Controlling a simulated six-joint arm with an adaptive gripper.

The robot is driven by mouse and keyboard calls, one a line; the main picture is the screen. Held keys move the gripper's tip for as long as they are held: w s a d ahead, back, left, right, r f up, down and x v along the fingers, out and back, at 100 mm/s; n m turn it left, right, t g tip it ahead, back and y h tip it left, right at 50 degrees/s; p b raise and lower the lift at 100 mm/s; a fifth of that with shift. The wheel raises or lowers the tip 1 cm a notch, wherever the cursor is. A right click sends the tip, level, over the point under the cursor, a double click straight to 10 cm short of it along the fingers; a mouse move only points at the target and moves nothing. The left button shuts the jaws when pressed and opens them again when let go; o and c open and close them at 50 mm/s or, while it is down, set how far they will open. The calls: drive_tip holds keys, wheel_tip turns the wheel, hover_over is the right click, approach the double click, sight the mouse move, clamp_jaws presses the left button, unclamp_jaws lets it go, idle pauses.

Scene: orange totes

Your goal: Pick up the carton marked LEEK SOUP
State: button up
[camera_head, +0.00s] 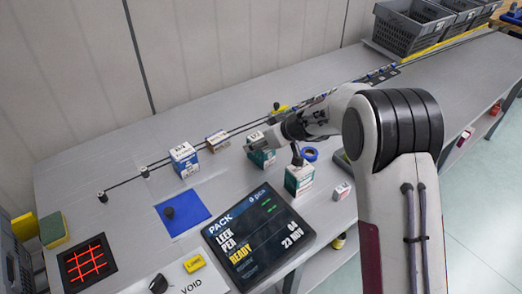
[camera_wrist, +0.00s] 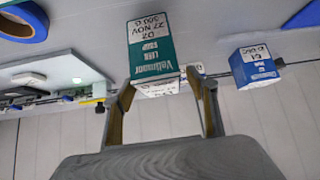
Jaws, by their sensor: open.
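A green and white carton (camera_wrist: 152,45) appears upside down in the wrist view, in front of my gripper (camera_wrist: 160,82). Its green face reads Veltmoor, with small lettering that looks like LEEK SOUP and a date label. My fingers are spread, with the carton's near end between or just past their tips; I cannot tell if they touch it.
A blue and white carton (camera_head: 184,160) and a brown and white carton (camera_head: 217,141) stand to the left. A blue tape roll (camera_head: 310,154), a small white box (camera_head: 342,191) and a screen (camera_head: 258,235) are nearby. A blue mat (camera_head: 190,215) lies in front.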

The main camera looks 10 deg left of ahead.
idle(0.3)
drive_tip(key=c, duration=1.4)
drive_tip(key=shift+r, duration=0.1)
drive_tip(key=shift+r, duration=5)
